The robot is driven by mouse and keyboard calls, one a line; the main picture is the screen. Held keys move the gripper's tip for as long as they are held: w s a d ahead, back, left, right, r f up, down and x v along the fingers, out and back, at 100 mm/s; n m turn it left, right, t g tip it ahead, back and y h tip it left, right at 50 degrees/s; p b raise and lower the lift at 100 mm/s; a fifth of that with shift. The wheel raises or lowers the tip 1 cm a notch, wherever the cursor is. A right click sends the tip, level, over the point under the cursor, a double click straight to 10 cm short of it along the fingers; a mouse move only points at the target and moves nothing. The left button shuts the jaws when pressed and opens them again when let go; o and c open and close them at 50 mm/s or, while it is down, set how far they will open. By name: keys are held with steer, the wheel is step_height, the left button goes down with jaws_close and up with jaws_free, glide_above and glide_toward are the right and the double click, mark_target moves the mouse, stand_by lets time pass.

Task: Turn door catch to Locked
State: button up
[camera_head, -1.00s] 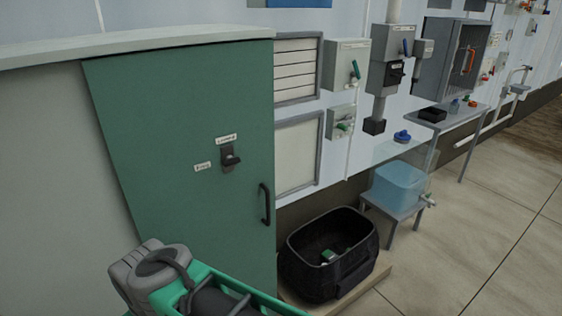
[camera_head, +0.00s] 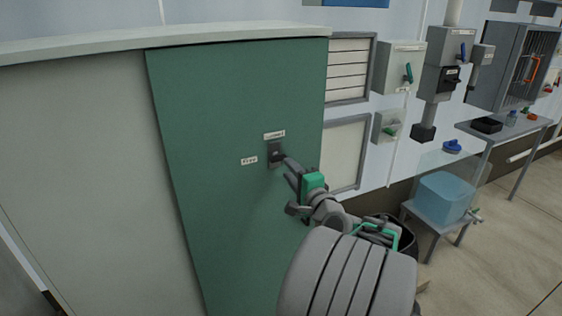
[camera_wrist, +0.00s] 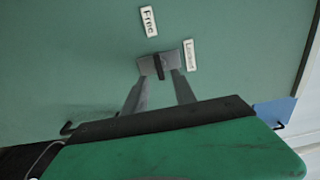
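The door catch (camera_head: 276,152) is a small grey plate with a dark lever on the green cabinet door (camera_head: 225,220). A "Locked" label (camera_head: 274,134) sits above it and a "Free" label (camera_head: 249,160) to its left. In the wrist view, the catch's lever (camera_wrist: 158,66) lines up roughly toward the "Free" label (camera_wrist: 149,21), with the "Locked" label (camera_wrist: 190,54) off to the right. My gripper (camera_wrist: 158,77) is open, its fingertips at the catch, one on each side of the lever. I cannot tell if they touch it. In the head view my gripper (camera_head: 286,166) partly covers the catch's lower right.
My arm hides the door's handle in the head view. A black tub (camera_head: 403,236) is partly hidden behind my arm. A blue container (camera_head: 444,197) stands on a low stand to the right. Wall boxes (camera_head: 398,66) are right of the cabinet. The floor at far right is open.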

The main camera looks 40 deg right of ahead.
mark_target(279, 160)
steer(key=p+x, duration=0.1)
steer(key=x, duration=0.5)
steer(key=shift+w, duration=0.3)
steer(key=shift+c, duration=0.4)
jaws_close()
